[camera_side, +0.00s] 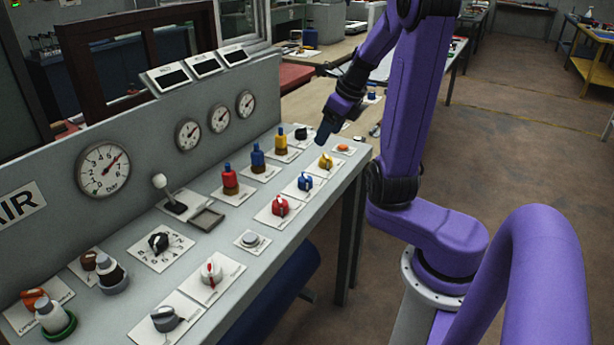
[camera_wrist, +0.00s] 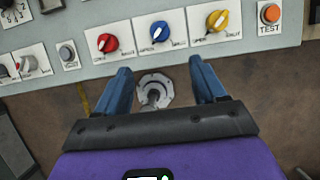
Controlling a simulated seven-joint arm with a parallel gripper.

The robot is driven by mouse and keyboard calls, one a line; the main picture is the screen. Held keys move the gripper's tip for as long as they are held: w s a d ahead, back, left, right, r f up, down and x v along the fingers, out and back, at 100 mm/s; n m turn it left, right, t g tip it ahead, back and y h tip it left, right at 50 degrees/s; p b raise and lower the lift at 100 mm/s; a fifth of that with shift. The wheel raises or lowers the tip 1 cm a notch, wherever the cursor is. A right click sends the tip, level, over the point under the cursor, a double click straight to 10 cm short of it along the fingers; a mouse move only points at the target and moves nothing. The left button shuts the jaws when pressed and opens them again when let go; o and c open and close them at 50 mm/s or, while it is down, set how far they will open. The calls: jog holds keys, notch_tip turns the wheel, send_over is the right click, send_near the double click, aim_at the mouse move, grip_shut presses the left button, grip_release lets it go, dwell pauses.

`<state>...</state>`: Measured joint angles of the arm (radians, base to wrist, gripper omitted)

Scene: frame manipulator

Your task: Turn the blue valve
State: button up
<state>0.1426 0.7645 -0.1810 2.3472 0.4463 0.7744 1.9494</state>
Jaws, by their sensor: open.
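The blue valve (camera_side: 305,182) is a small round knob on a white plate on the grey panel, between a red and a yellow knob. In the wrist view the blue valve (camera_wrist: 160,31) sits ahead of my fingers, its pointer toward the lower left. My gripper (camera_side: 325,132) is over the far right part of the panel in the side view, above the knobs. In the wrist view my gripper (camera_wrist: 160,85) has its two blue fingers wide apart with nothing between them. The fingers do not touch the valve.
The red knob (camera_wrist: 108,43) and yellow knob (camera_wrist: 217,20) flank the valve closely. An orange TEST button (camera_wrist: 270,14) is beyond the yellow one. Red, blue and yellow bottle-shaped pieces (camera_side: 230,178) stand behind the knobs. A lever (camera_side: 170,195) stands farther left.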

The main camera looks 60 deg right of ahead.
aim_at(307, 176)
jog(key=x, duration=1.7)
jog(key=shift+f, duration=0.1)
jog(key=c, duration=1.1)
